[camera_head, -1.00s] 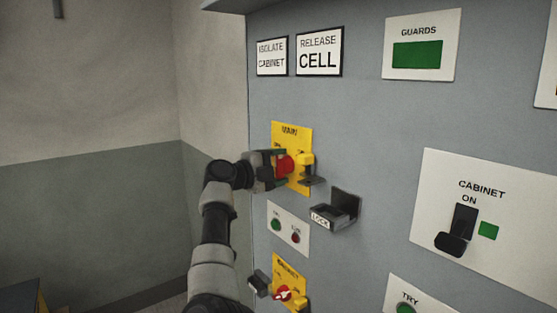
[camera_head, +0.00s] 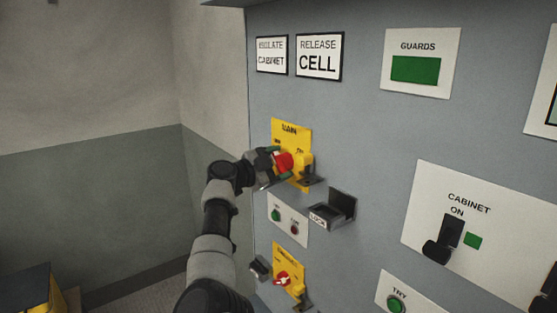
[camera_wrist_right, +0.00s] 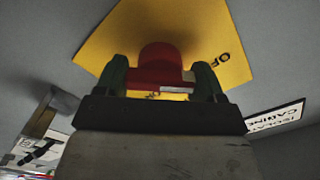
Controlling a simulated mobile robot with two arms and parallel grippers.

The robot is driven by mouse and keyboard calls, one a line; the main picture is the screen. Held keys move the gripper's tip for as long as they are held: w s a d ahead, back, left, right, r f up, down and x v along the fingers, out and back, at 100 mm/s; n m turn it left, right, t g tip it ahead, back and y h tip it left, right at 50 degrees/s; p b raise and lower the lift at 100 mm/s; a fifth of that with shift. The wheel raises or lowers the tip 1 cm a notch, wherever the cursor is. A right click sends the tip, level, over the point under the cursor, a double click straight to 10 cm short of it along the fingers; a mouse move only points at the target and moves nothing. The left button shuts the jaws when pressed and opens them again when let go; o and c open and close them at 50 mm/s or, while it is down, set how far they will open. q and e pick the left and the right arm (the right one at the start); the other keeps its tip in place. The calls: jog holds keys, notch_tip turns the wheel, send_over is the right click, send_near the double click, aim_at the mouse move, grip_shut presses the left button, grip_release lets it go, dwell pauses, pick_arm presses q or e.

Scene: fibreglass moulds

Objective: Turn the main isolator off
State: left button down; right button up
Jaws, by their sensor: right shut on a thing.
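The main isolator is a yellow plate marked MAIN (camera_head: 291,131) on the grey cabinet front, with a red handle (camera_head: 284,162) and a yellow block beside it. My right gripper (camera_head: 276,164) is shut on the red handle from the left. In the right wrist view the red handle (camera_wrist_right: 160,62) sits between the two green fingers (camera_wrist_right: 162,78), with a small white mark on its near edge. The yellow plate (camera_wrist_right: 232,42) lies behind it, tilted, with part of the word OFF showing. The handle's exact angle is hard to tell. My left gripper is out of view.
Below are a small panel with green and red buttons (camera_head: 288,220), a dark LOCK bracket (camera_head: 336,209) and a second yellow isolator (camera_head: 290,265) with a red knob. A CABINET ON lever panel (camera_head: 478,235) is at right. Signs (camera_head: 319,56) hang above. Open floor lies left.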

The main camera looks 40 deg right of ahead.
jog(key=shift+f, duration=0.1)
dwell(0.3)
jog(key=o, duration=0.9)
jog(key=a+b, duration=0.1)
jog(key=a, duration=0.2)
jog(key=w+a+b, duration=0.1)
jog(key=a+b, duration=0.1)
jog(key=a, duration=0.2)
jog(key=a+b, duration=0.2)
jog(key=a, duration=0.1)
jog(key=shift+w+a, duration=0.15)
jog(key=shift+a, duration=0.25)
